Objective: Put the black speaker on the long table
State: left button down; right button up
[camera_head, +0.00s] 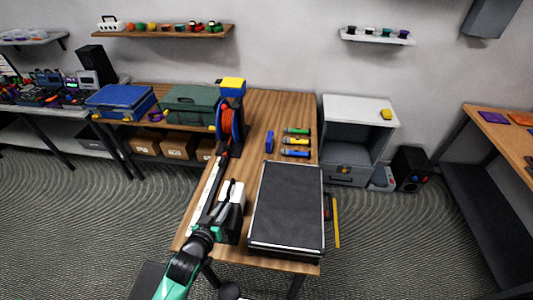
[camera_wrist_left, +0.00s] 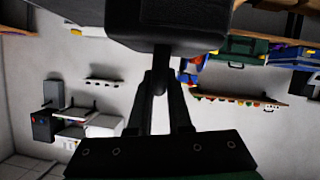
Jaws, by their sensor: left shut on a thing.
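My left gripper (camera_head: 226,192) is over the front left part of the wooden long table (camera_head: 270,110). It is shut on a dark, boxy thing that I take to be the black speaker (camera_head: 234,226), which shows a pale upper part in the head view. In the left wrist view the speaker (camera_wrist_left: 180,25) fills the top centre as a black block at the fingertips, and the fingers are close together. The gripper hides part of it, and I cannot tell whether it touches the table. My right gripper is not in view.
A black tray-like case (camera_head: 288,207) lies just right of the gripper. A cable reel (camera_head: 231,118) stands behind, and a white strip (camera_head: 205,195) lies left. Small coloured tools (camera_head: 296,141) lie farther back. Another black box (camera_head: 410,168) stands on the floor by a grey cabinet (camera_head: 350,175).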

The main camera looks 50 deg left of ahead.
pick_arm(q)
jog(key=shift+a+f, duration=0.15)
jog(key=shift+w+f+b, duration=0.1)
jog(key=shift+f+b, duration=1.6)
jog(key=shift+f, duration=3.2)
